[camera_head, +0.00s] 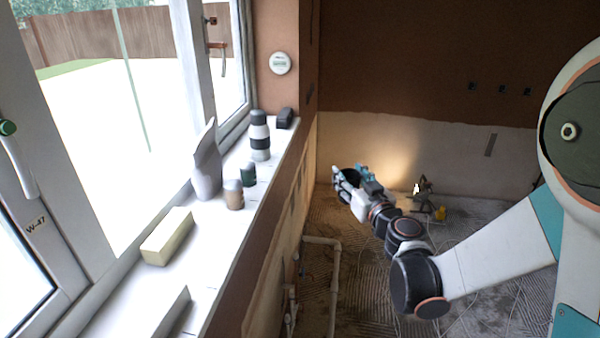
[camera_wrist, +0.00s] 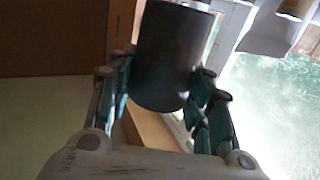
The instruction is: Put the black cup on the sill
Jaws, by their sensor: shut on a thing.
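The black cup (camera_wrist: 172,55) sits between the fingers of my gripper (camera_wrist: 165,88) in the wrist view, with the fingers closed against its sides. In the head view my gripper (camera_head: 350,183) is out to the right of the sill, over the room's floor, and the dark cup (camera_head: 351,174) shows only in part at its fingers. The sill (camera_head: 220,240) is a long white ledge under the window at left. The cup is apart from the sill.
On the sill stand a pale yellow block (camera_head: 167,237), a grey pointed vase (camera_head: 206,168), a brown jar (camera_head: 233,195), a dark green jar (camera_head: 248,175), a banded bottle (camera_head: 260,137) and a black object (camera_head: 285,118). Bare sill shows before the brown jar. A pipe (camera_head: 335,280) rises below.

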